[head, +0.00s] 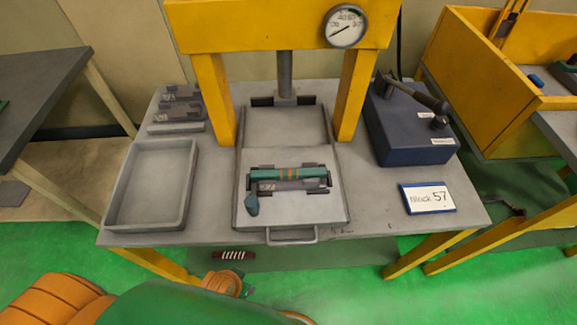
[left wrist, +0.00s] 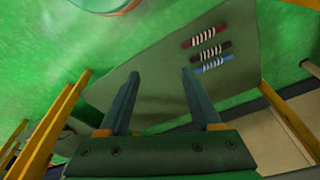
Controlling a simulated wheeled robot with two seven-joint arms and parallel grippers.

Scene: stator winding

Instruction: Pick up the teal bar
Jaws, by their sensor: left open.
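The teal bar (head: 288,174) with orange bands lies across a dark grey block (head: 290,185) on the press's sliding tray (head: 290,214). A small teal piece (head: 251,205) sticks out toward the front left of the block; I cannot tell whether it belongs to the bar. My left gripper (left wrist: 160,74) is open and empty in the left wrist view, pointing down at a lower grey shelf (left wrist: 160,110). The teal bar does not show in that view. My right gripper is not in view.
A yellow press frame (head: 280,25) with a gauge stands over the table. An empty grey tray (head: 152,226) lies left, stacked dark blocks (head: 180,108) behind it. Right are a blue lever box (head: 410,130) and a sign (head: 428,198). Red, black and blue wrapped bars (left wrist: 207,48) lie on the lower shelf.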

